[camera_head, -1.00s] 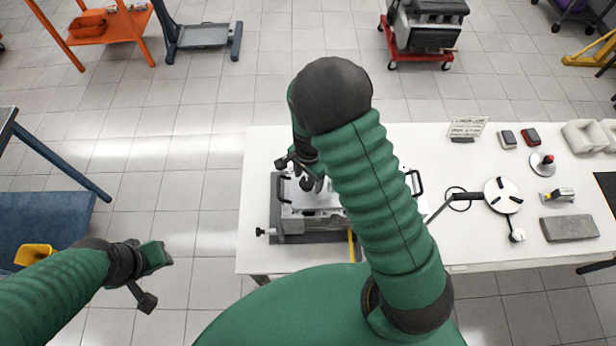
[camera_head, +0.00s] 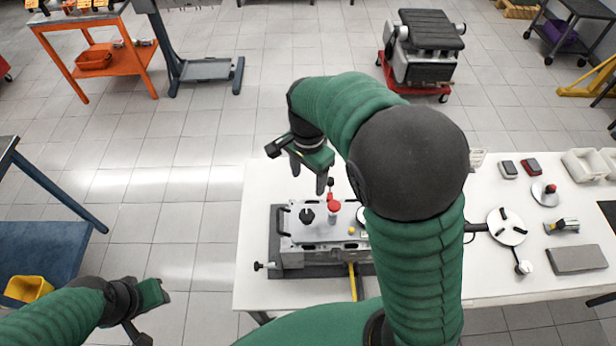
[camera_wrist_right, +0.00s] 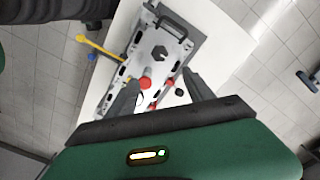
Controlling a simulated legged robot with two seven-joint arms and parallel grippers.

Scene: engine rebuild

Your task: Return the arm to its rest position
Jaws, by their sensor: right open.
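My right gripper (camera_head: 309,177) is open and empty, above the back of the engine part in the head view. Its two dark fingers show apart in the right wrist view (camera_wrist_right: 160,92). The right arm bends up and over the table, and its dark elbow hides part of the tabletop. The grey engine part (camera_head: 302,256) lies on a dark mat on the white table, with a black knob and a red-capped piece (camera_head: 334,207) on top. My left gripper (camera_head: 152,294) hangs at the lower left, clear of the table; its fingers are not clear.
The white table (camera_head: 255,196) holds a round fixture (camera_head: 505,226), a grey block (camera_head: 577,260) and small items at the right. A yellow-handled tool (camera_head: 353,283) lies at the engine part's front. A blue cart (camera_head: 45,250) stands left, with open floor between.

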